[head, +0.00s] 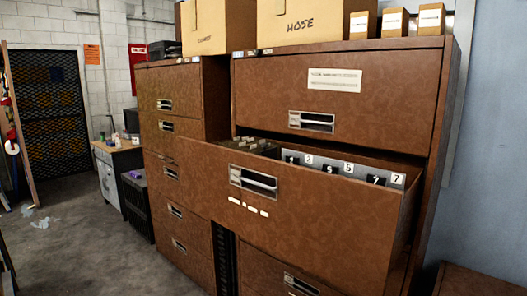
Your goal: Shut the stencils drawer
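The stencils drawer (290,215) is a brown drawer pulled well out of the right-hand brown cabinet (447,110). Number stencil plates (345,167), with figures such as 5 and 7, stand inside it, with file-like dividers (250,147) at the left. Its front has a recessed metal handle (253,180) and small pale label strips (248,207) below. The drawer above (360,97), with a white label, is shut. Neither of my grippers is in view.
Another brown cabinet (180,125) stands to the left, its drawers apparently shut. Cardboard boxes (305,22) sit on top of the cabinets. A small workbench (117,160) and a dark crate (135,200) stand farther back. Grey floor (80,240) at the left is mostly clear.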

